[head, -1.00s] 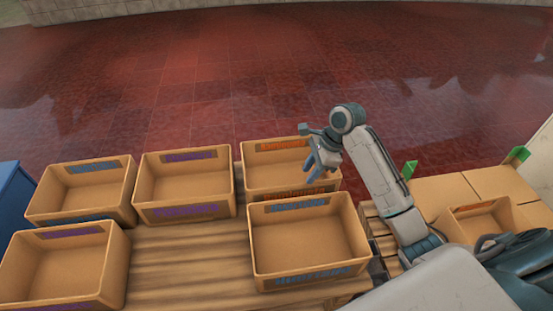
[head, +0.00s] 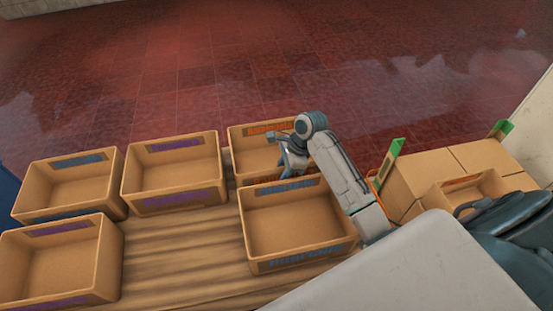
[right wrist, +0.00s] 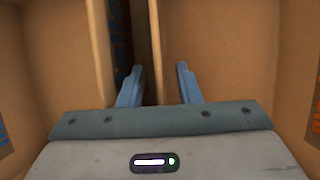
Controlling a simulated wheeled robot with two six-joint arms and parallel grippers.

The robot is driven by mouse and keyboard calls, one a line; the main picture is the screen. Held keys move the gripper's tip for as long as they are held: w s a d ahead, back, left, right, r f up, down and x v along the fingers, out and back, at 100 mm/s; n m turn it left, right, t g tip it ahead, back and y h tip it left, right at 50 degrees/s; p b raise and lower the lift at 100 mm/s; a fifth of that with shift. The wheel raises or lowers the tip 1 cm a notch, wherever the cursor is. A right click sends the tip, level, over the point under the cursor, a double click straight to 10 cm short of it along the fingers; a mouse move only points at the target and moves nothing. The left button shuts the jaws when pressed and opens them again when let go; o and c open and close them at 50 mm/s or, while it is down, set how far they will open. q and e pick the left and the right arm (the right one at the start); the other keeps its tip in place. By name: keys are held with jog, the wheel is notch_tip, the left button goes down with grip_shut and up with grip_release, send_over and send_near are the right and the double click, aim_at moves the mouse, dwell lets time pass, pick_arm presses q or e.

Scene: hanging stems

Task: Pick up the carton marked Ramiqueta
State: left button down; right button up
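An open tan carton with orange lettering (head: 237,143) stands at the back of the wooden surface; its lettering is too small to read surely, so I cannot tell whether it says Ramiqueta. My right gripper (head: 289,166) is at this carton's near wall, beside the blue-lettered carton (head: 302,258) in front. In the right wrist view my right gripper (right wrist: 160,88) is open, with a carton wall (right wrist: 155,45) between its fingers. A second wall (right wrist: 95,40) stands left of it across a narrow dark gap. Whether the fingers touch the wall is unclear. My left gripper is out of view.
Open cartons with purple lettering (head: 172,200) and blue lettering (head: 68,216) stand to the left, with another purple-lettered one (head: 60,303) in front. Bare wood (head: 175,255) lies between. Another orange-lettered carton (head: 465,195) sits among boxes at right.

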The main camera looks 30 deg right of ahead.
jog(key=shift+a+f, duration=0.1)
jog(key=shift+f, duration=0.1)
grip_shut()
jog(key=shift+w+r, duration=0.1)
dwell(1.2)
